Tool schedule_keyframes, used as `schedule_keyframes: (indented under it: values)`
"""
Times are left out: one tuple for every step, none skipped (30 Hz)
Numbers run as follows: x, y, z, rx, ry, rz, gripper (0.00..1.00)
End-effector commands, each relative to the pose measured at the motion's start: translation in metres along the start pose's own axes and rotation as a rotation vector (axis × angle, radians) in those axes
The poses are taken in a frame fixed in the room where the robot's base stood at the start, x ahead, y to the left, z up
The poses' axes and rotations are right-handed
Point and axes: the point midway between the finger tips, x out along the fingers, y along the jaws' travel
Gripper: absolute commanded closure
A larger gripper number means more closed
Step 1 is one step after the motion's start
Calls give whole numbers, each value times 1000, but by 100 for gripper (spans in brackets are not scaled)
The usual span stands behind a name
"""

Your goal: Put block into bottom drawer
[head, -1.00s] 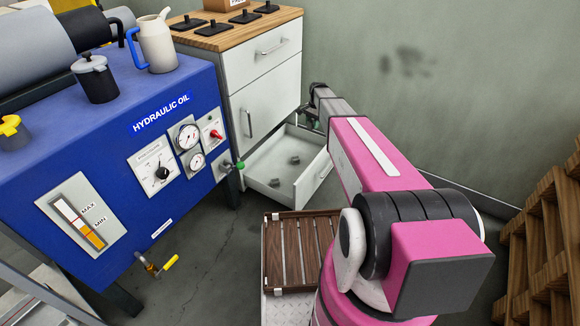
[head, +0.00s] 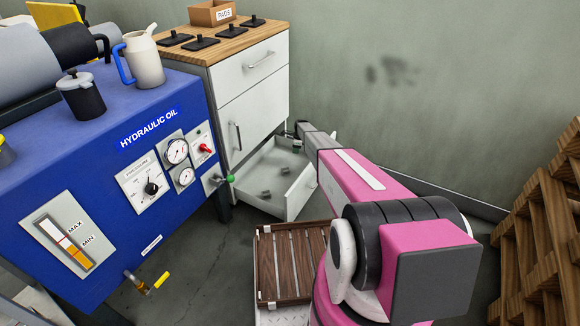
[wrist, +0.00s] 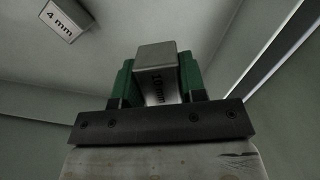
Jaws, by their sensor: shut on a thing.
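My gripper (wrist: 157,72) is shut on a grey metal block (wrist: 158,88) marked "10 mm", with a green finger on either side of it. In the head view my gripper (head: 298,146) is small and partly covered by my arm, at the back right of the open bottom drawer (head: 299,193). The drawer is light grey and pulled out at the foot of the white cabinet. Small grey blocks (head: 265,195) lie on its floor. In the wrist view one block (wrist: 60,22) marked "4 mm" lies at the upper left, apart from the held block.
The cabinet (head: 255,88) has closed fronts above the drawer and a wooden top with black pads and a box. A blue hydraulic oil unit (head: 100,190) stands at left. Wooden pallets (head: 545,230) stand at right. A slatted wooden tray (head: 290,297) is in front.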

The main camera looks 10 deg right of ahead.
Motion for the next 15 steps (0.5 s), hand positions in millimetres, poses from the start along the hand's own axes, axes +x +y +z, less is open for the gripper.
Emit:
schedule_keyframes:
  values:
    - [9, -1, -1, 0, 0, 1, 100]
    - [14, -1, -2, 0, 0, 1, 100]
    - [21, -1, -3, -1, 0, 1, 100]
    - [26, -2, -4, -1, 0, 1, 100]
    - [31, -1, -4, -1, 0, 1, 100]
    - [36, -1, -5, -1, 0, 1, 100]
    - [39, -1, -6, -1, 0, 1, 100]
    - [42, -1, -6, -2, 0, 1, 100]
    - [44, 0, -6, -2, 0, 0, 100]
    - [46, 0, -7, -2, 0, 0, 100]
    - [47, 0, -7, -2, 0, 0, 100]
    - [50, 0, -7, -2, 0, 0, 100]
    - [53, -1, -8, -2, 0, 1, 100]
    - [57, -1, -8, -2, 0, 1, 100]
    - [62, -1, -9, -3, 0, 1, 100]
